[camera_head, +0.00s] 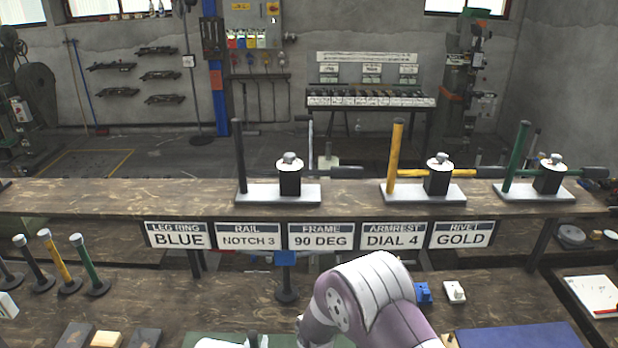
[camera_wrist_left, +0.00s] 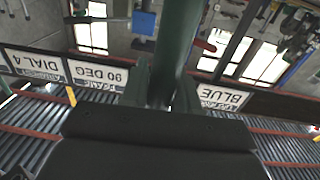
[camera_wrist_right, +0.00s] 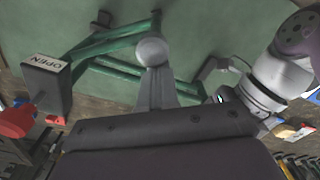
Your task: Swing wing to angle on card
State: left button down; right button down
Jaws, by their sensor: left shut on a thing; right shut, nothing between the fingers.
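The task card, marked FRAME 90 DEG (camera_head: 321,236), hangs in the row along the shelf edge in the head view. It also shows upside down in the left wrist view (camera_wrist_left: 97,74). My left gripper (camera_wrist_left: 166,100) is shut on a dark green bar (camera_wrist_left: 178,40). Green frame bars (camera_wrist_right: 115,40) lie over a green mat (camera_wrist_right: 200,20) in the right wrist view. My right gripper (camera_wrist_right: 154,75) is shut and empty, its tips by a round grey knob (camera_wrist_right: 150,51); I cannot tell whether they touch. The wing's angle cannot be read. Both grippers are hidden in the head view.
A dark block marked OPEN (camera_wrist_right: 47,82) and a red knob (camera_wrist_right: 15,120) are beside the frame. Rivet presses (camera_head: 290,180) stand on the shelf. Colored posts (camera_head: 84,260) stand at left. A blue mat (camera_head: 520,338) lies front right. My arm covers the front middle.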

dwell(0.4)
jog(key=shift+s+d, duration=0.3)
jog(key=shift+s, duration=0.45)
jog(key=shift+s+d, duration=0.55)
jog(key=shift+s, duration=0.35)
jog(key=shift+s+d, duration=0.1)
jog(key=shift+s+d, duration=0.45)
jog(key=shift+s, duration=0.1)
dwell(0.4)
